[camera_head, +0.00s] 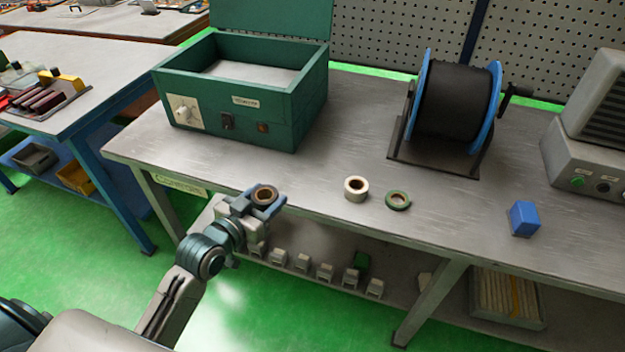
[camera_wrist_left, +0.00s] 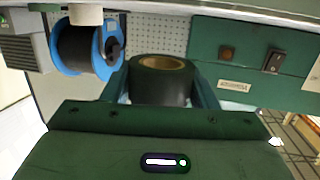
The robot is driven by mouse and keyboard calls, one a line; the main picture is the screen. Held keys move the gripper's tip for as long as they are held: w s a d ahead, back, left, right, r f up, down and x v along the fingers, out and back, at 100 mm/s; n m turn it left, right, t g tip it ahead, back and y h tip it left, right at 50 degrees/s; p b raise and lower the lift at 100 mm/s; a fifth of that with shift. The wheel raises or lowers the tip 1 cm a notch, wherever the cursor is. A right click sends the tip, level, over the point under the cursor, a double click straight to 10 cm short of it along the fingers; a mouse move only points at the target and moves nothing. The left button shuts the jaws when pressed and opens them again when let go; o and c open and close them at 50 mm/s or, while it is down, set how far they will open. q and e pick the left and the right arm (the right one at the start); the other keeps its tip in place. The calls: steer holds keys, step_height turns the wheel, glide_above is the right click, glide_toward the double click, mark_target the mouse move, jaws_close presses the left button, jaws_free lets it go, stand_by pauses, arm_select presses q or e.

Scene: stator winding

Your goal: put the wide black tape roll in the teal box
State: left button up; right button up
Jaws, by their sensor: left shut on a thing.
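The wide black tape roll (camera_head: 265,192) has a brown core and sits upright between the fingers of my left gripper (camera_head: 263,199). In the left wrist view the roll (camera_wrist_left: 160,88) is clamped between both fingers. My left gripper is shut on it and holds it off the front edge of the bench, below and in front of the teal box. The teal box (camera_head: 294,112) stands open at the back left of the bench, its lid (camera_head: 270,22) raised. Its front panel (camera_wrist_left: 231,66) shows in the left wrist view. My right gripper is in neither view.
On the grey bench (camera_head: 330,150) lie a white tape roll (camera_head: 356,190), a green tape roll (camera_head: 398,200) and a blue block (camera_head: 523,218). A black wire spool (camera_head: 455,100) stands behind them. The bench surface in front of the box is clear.

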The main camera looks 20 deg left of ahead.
arm_select(q)
steer(key=p, duration=0.3)
glide_above(312, 181)
steer(key=s, duration=0.1)
steer(key=shift+s+a+f, duration=0.15)
steer(key=shift+a+f, duration=0.1)
steer(key=shift+f, duration=0.35)
steer(key=shift+w+d+f, duration=0.2)
steer(key=shift+w+f, duration=0.2)
steer(key=shift+f, duration=0.2)
steer(key=shift+w+d+f, duration=0.15)
steer(key=shift+w+f, duration=0.2)
steer(key=shift+f, duration=1)
steer(key=o, duration=0.9)
steer(key=shift+r, duration=0.1)
steer(key=shift+o, duration=0.5)
